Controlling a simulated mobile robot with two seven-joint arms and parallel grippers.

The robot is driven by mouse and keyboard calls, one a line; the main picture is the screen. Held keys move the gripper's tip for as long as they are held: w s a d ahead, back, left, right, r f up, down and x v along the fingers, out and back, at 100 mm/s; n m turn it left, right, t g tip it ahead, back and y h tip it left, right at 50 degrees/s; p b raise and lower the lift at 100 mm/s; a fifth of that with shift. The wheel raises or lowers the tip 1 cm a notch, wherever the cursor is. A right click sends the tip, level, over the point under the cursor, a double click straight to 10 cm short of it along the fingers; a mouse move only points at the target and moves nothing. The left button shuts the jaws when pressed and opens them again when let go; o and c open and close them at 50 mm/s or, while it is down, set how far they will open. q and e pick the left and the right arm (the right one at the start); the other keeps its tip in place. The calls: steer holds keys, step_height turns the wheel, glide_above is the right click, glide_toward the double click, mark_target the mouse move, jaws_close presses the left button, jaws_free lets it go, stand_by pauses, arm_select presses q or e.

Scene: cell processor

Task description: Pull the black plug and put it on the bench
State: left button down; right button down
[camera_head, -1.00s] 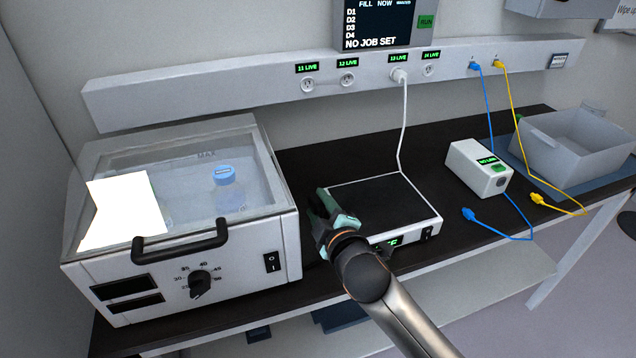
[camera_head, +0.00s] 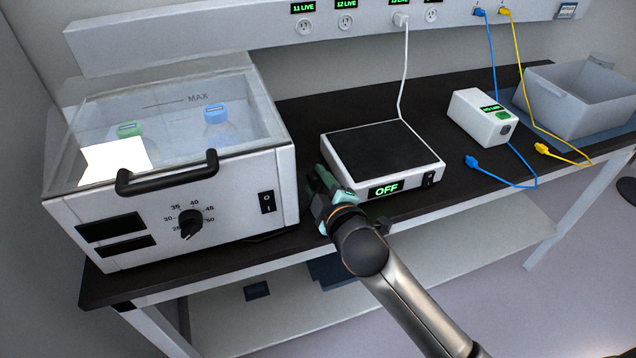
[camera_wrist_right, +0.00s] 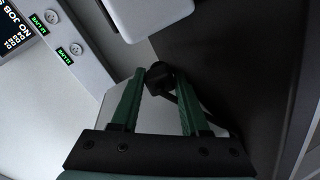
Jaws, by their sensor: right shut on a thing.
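My right gripper (camera_head: 332,195) is at the front left corner of the flat white device, near the bench's front edge. In the right wrist view its green fingers are closed on the black plug (camera_wrist_right: 159,77), and a dark cord trails from it. The plug is hidden behind the gripper in the head view. The black bench (camera_head: 300,140) lies beneath; I cannot tell whether the plug touches it. The wall rail (camera_head: 180,35) has empty sockets 11 and 12, and a white plug (camera_head: 401,20) sits in a socket further right. My left gripper is not in view.
A water bath (camera_head: 88,190) with a clear lid stands left. The flat device (camera_head: 340,165) reads OFF. To the right are a small white box (camera_head: 470,115), loose blue (camera_head: 473,162) and yellow (camera_head: 545,149) cable ends, and a grey bin (camera_head: 545,100).

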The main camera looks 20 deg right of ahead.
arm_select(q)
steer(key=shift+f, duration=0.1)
arm_select(e)
steer(key=shift+c, duration=1.6)
jaws_free()
steer(key=shift+f, duration=0.1)
steer(key=shift+s, duration=0.1)
